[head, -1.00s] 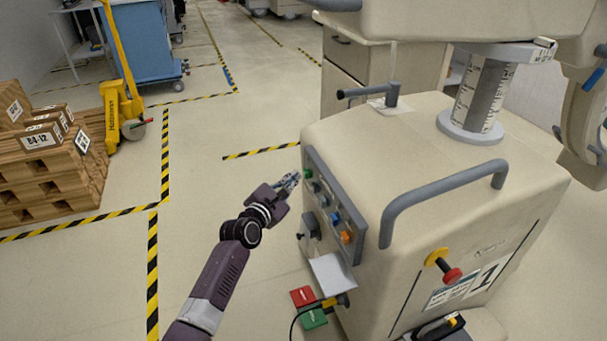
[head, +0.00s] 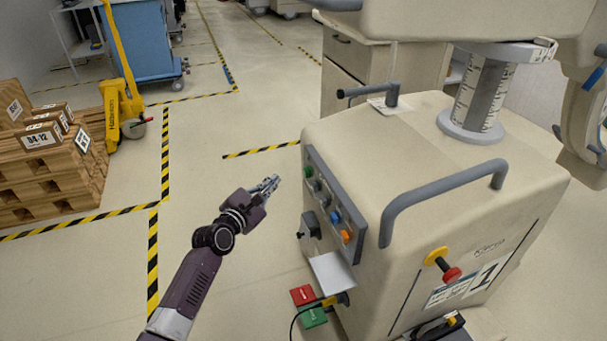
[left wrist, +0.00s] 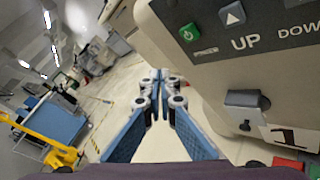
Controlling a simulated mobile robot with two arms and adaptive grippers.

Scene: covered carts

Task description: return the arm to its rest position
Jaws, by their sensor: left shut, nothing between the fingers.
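My left arm comes in from the bottom of the head view, with its purple and white links stretched forward. My left gripper (head: 270,184) is shut and empty, held in the air to the left of the beige machine's control panel (head: 335,205), with a gap between them. In the left wrist view the blue finger pads (left wrist: 160,112) converge ahead of the camera with nothing between them. The panel's green button (left wrist: 189,33) and the UP label show at the upper right there. My right gripper is not seen.
The beige machine (head: 440,150) with grey handles fills the right side. Red and green pedals (head: 309,307) lie on the floor at its base. Wooden pallets with boxes (head: 50,170), a yellow pallet jack (head: 122,80) and a blue cart (head: 145,45) stand left. Floor between is clear.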

